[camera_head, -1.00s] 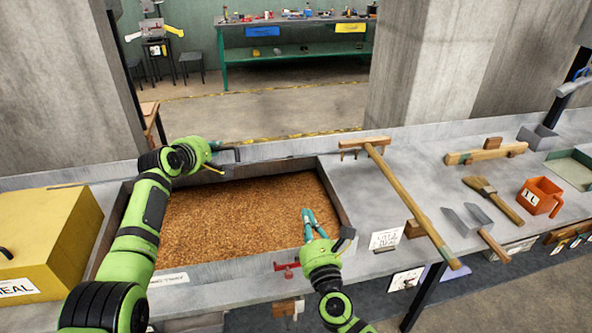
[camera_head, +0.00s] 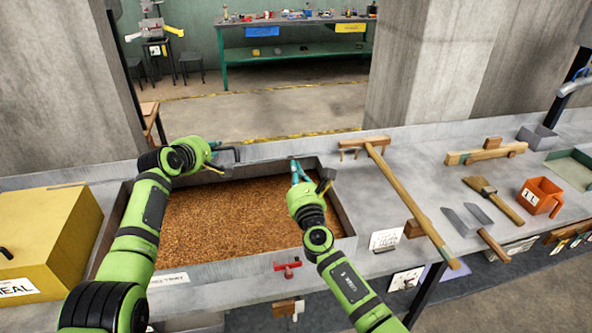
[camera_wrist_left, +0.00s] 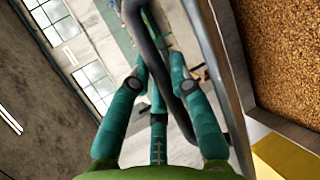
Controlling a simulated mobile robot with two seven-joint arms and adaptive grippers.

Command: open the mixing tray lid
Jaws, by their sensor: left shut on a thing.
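The mixing tray (camera_head: 345,205) is a grey metal basin set in the counter, full of brown grain (camera_head: 230,215) that lies uncovered. Its lid (camera_head: 270,152) appears as a thin grey panel standing near upright along the tray's back edge. My left gripper (camera_head: 213,160) is at the tray's back left, shut on the dark lid handle (camera_head: 235,152). In the left wrist view the curved handle (camera_wrist_left: 150,50) passes between the teal fingers of this gripper (camera_wrist_left: 160,65). My right gripper (camera_head: 298,172) hovers near the tray's back right; its finger gap is unclear.
A yellow meal box (camera_head: 45,235) stands left of the tray. A long wooden T-shaped tool (camera_head: 410,200) lies to the right, with a brush (camera_head: 490,197), a scraper (camera_head: 470,220) and an orange measuring cup (camera_head: 541,196) beyond. A red clamp-like part (camera_head: 287,268) sits at the front edge.

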